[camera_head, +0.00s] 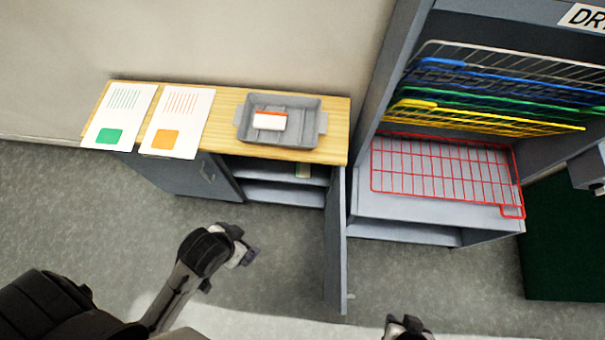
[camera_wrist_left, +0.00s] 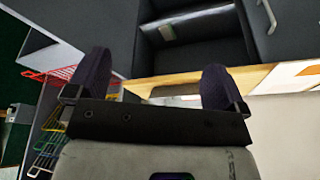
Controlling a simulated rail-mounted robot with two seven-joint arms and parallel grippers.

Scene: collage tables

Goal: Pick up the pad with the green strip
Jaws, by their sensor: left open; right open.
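A white pad with an orange-red strip (camera_head: 269,120) lies in the grey tray (camera_head: 243,128) on the wooden top. My left gripper (camera_head: 246,254) is open and empty in front of the cabinet, below and left of the shelf item; its fingers also show in the left wrist view (camera_wrist_left: 155,82). My right gripper (camera_head: 407,325) is open at the bottom edge, partly cut off.
A green-marked sheet (camera_head: 118,112) and an orange-marked sheet (camera_head: 180,115) lie on the wooden top (camera_head: 335,130). The open cabinet door (camera_head: 336,240) juts toward me, between my grippers. A rack unit with coloured wire shelves, the red one (camera_head: 445,175) pulled out, stands right.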

